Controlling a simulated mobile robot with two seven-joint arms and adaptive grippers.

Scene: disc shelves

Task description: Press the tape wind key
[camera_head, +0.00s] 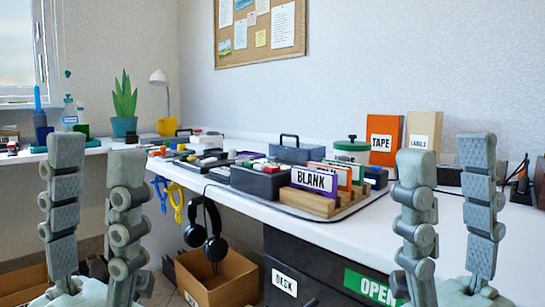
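I cannot pick out a tape wind key; the devices on the left part of the desk are too small to tell apart. An orange upright folder or box labelled TAPE (383,140) stands at the back right of the desk. My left gripper (96,150) is raised at the left, fingers upright and apart, with nothing between them. My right gripper (446,153) is raised at the right, also open and empty. Both are in front of the desk in the picture, and neither is seen touching anything on it.
The white desk (290,213) holds a wooden rack with a BLANK card (311,180), a dark box (260,181) and several small devices (200,155). Headphones (205,235) hang at the front edge. Below are a cardboard box (225,285) and dark drawers (310,262).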

